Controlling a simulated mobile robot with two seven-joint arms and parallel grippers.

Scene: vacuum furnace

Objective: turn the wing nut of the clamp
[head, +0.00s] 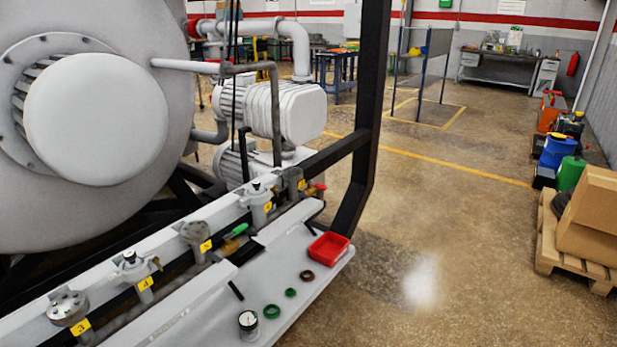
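A row of grey fittings with yellow number tags runs along the light grey rail at the lower left. The fitting at tag 4 (131,268) has a black knob on top and a small brass-coloured piece (156,263) at its right side, which may be a clamp's wing nut; it is too small to be sure. The fitting at tag 6 (258,203) looks similar. Flanged fittings stand at tag 3 (68,308) and tag 5 (194,236). Neither of my grippers shows in the head view.
The grey shelf (215,320) holds a red tray (328,248), a brown ring (307,275), two green rings (291,292) and a gauge (248,321). A black frame post (368,110) stands behind. Boxes on a pallet (578,255) stand at right. The floor between is clear.

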